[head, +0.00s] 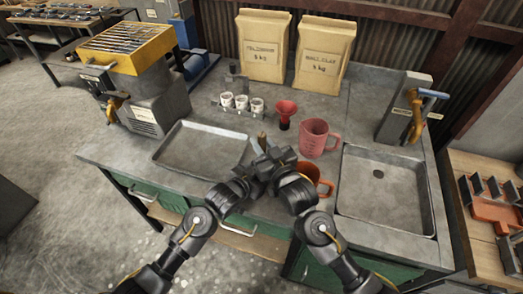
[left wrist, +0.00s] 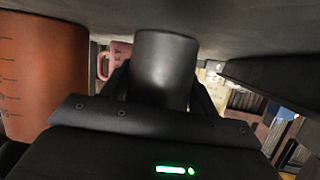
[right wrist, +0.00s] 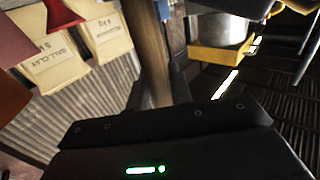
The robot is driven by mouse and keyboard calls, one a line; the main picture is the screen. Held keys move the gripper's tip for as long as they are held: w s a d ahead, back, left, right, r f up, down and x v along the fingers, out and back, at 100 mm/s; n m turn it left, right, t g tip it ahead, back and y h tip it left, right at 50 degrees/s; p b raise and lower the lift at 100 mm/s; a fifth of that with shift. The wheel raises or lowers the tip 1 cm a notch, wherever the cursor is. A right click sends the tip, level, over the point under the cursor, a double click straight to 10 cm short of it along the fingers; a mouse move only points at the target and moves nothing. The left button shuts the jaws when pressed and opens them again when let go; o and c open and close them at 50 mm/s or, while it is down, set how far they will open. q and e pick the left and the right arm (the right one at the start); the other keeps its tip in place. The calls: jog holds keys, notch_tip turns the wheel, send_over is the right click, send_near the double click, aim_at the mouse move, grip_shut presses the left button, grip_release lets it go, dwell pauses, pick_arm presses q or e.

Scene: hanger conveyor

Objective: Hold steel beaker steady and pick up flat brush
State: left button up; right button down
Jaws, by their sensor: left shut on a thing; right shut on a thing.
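The steel beaker (left wrist: 166,62) fills the middle of the left wrist view as a dark grey cylinder. My left gripper (left wrist: 163,90) is shut on it, with one finger on each side. In the head view the beaker is mostly hidden by my grippers. The flat brush (right wrist: 150,55) shows as a brown wooden handle in the right wrist view. My right gripper (right wrist: 158,92) is shut on this handle. In the head view my right gripper (head: 268,152) is close beside and above the left one. The brush's bristle end is hidden.
An orange mug (head: 313,178) stands close to my right gripper, with a pink mug (head: 314,138) and red funnel (head: 286,112) behind. A metal tray (head: 172,158) lies left and a sink (head: 386,215) right. Two paper bags (head: 263,48) (head: 322,57) stand at the back.

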aim_at(261, 133)
notch_tip(261, 133, up, 8)
jog(key=shift+f, duration=0.25)
pick_arm(q)
jog(key=o, duration=1.2)
jog(key=shift+s, duration=0.1)
jog(key=v, duration=1.2)
jog(key=shift+r, duration=0.1)
pick_arm(e)
jog(key=shift+a+f, duration=0.1)
